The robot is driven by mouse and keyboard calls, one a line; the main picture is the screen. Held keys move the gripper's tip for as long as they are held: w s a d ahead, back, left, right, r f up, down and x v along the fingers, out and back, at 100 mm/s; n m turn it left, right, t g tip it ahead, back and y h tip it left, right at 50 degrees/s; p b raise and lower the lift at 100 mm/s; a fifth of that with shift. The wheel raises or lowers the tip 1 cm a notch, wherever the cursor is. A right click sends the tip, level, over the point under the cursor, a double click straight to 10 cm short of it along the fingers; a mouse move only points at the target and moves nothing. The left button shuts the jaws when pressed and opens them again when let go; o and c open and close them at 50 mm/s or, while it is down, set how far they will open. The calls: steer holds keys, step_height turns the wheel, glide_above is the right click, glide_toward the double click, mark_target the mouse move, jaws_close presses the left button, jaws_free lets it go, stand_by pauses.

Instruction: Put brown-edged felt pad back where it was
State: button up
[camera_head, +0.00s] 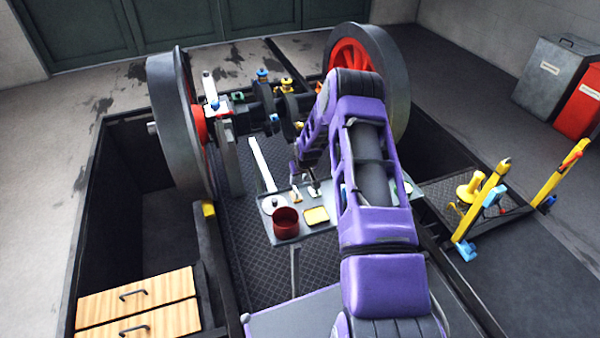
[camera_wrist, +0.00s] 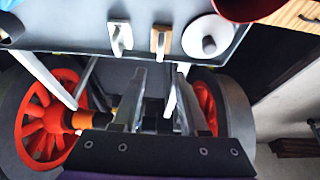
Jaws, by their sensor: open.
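The brown-edged felt pad (camera_wrist: 160,40) lies at the edge of the small grey tray table (camera_wrist: 75,30) in the wrist view, its handle upward. In the head view the pad (camera_head: 296,195) is small, beside the arm. A similar pale-edged pad (camera_wrist: 119,37) lies just left of it in the wrist view. My gripper (camera_wrist: 159,82) is open, its two fingers spread with nothing between them. The fingertips point toward the table edge near the brown-edged pad and appear apart from it. In the head view my gripper is hard to make out behind my arm.
The table also holds a white knobbed disc (camera_wrist: 207,38), a dark red pot (camera_head: 285,223) and a yellow tray (camera_head: 316,215). Large wheels (camera_head: 182,125) on an axle stand behind it. A pit edge with wooden drawers (camera_head: 137,298) is at lower left.

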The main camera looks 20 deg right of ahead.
steer(key=v, duration=0.3)
steer(key=shift+s+r, duration=0.15)
steer(key=shift+r, duration=0.2)
